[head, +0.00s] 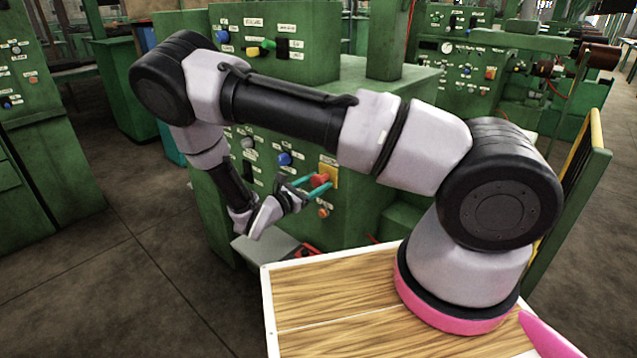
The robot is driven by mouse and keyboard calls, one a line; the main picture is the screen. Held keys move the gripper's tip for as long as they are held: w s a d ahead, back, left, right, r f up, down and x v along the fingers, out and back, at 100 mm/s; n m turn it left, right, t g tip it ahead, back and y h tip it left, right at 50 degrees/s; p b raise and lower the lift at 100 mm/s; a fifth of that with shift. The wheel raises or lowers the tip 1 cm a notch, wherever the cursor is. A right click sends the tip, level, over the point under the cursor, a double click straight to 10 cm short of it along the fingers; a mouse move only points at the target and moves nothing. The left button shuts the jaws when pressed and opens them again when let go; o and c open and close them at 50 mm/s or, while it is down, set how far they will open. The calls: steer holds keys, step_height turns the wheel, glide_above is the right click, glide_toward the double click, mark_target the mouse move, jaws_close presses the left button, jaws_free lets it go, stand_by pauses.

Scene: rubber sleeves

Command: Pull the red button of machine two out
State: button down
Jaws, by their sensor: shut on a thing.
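A red button (319,180) sticks out from a yellow plate (332,174) on the front panel of the green machine (350,222) in the middle of the head view. My gripper (312,183) reaches the panel from the lower left. Its two teal fingers lie on either side of the red button and are shut on it. The fingertips partly hide the button's sides. I cannot tell how far the button stands out from its plate.
A blue knob (284,159) and an orange-red knob (323,212) sit close to the red button. A grey box (265,246) is on the floor below. A yellow-railed frame (590,150) stands at the right. Open floor (130,270) lies at the left.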

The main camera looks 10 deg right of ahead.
steer(key=shift+c, duration=0.9)
jaws_free()
steer(key=shift+s+a, duration=0.1)
steer(key=shift+a, duration=0.05)
steer(key=v, duration=1.1)
